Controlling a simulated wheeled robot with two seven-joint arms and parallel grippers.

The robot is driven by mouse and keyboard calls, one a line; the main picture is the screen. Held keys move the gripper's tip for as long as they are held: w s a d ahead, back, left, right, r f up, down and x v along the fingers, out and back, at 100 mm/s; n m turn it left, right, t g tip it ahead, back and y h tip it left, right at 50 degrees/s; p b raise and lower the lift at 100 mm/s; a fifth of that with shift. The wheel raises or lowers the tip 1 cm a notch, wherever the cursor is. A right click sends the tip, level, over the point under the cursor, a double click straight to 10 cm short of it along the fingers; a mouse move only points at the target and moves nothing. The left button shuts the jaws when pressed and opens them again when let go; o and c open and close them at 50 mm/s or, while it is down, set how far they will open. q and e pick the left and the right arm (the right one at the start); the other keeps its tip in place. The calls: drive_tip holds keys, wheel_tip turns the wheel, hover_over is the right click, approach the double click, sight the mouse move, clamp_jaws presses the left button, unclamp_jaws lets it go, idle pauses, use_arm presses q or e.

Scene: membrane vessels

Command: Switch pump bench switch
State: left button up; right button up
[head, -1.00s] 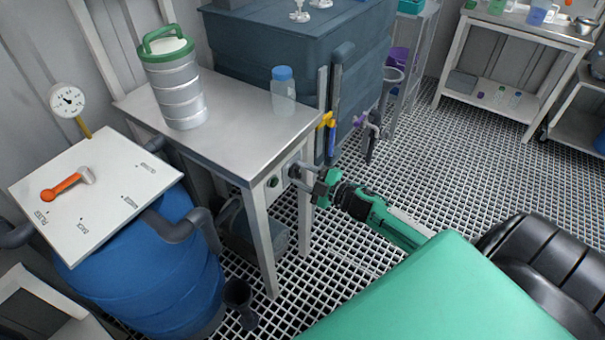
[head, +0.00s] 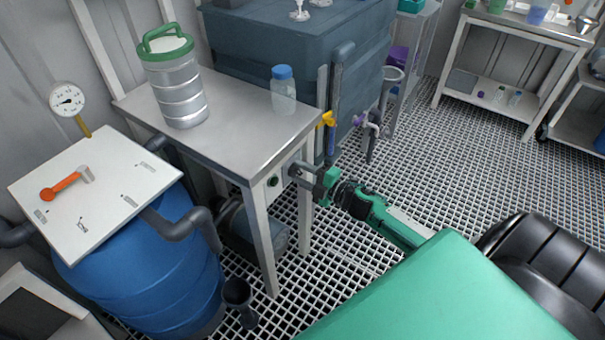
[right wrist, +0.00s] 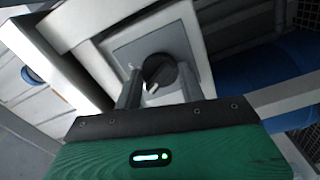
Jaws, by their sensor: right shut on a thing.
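The pump bench switch is a dark round knob with a pale pointer mark (right wrist: 158,72) on a grey plate (right wrist: 140,45), in the right wrist view. My right gripper (right wrist: 158,88) has one finger on each side of the knob and is shut on it. In the head view my right gripper (head: 294,172) reaches in from the right to the short side of the metal-topped bench (head: 235,115). Its fingers hide most of the knob there. My left gripper is in neither view.
A green-lidded metal canister (head: 175,85) and a blue-capped bottle (head: 283,90) stand on the bench. A blue barrel (head: 150,265) with a white panel (head: 100,190) and orange lever (head: 62,186) stands left. Pipes with valves (head: 362,122) rise behind my gripper. The grating floor (head: 440,150) is open at right.

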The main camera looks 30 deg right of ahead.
drive_tip(key=o, duration=1)
drive_tip(key=shift+c, duration=0.2)
drive_tip(key=shift+s, duration=0.15)
drive_tip(key=v, duration=1.3)
drive_tip(key=shift+s, duration=0.25)
